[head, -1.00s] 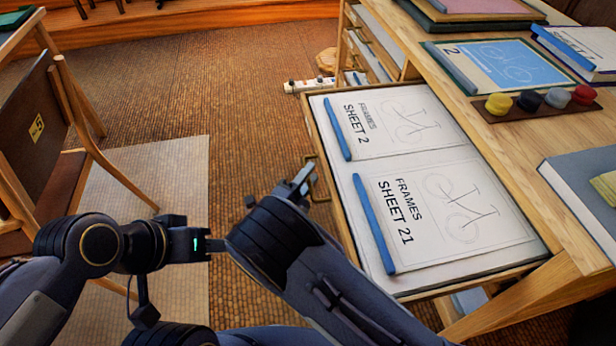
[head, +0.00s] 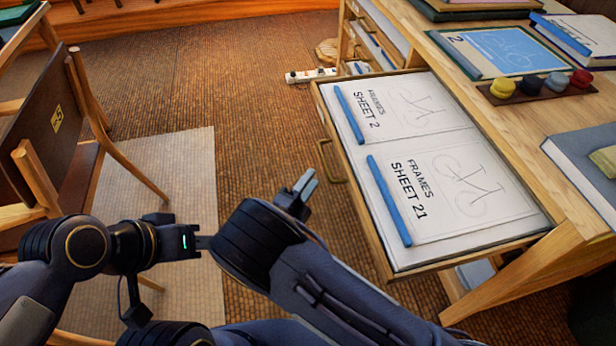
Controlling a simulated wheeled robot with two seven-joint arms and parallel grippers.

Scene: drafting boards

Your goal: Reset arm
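My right gripper (head: 304,187) shows beyond the dark end of my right arm, over the carpet just left of the open drawer. It is apart from the drawer's brass handle (head: 331,162). I see its fingers nearly edge-on, so whether they are open or shut is unclear.
A wooden chair (head: 60,130) is at the left.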

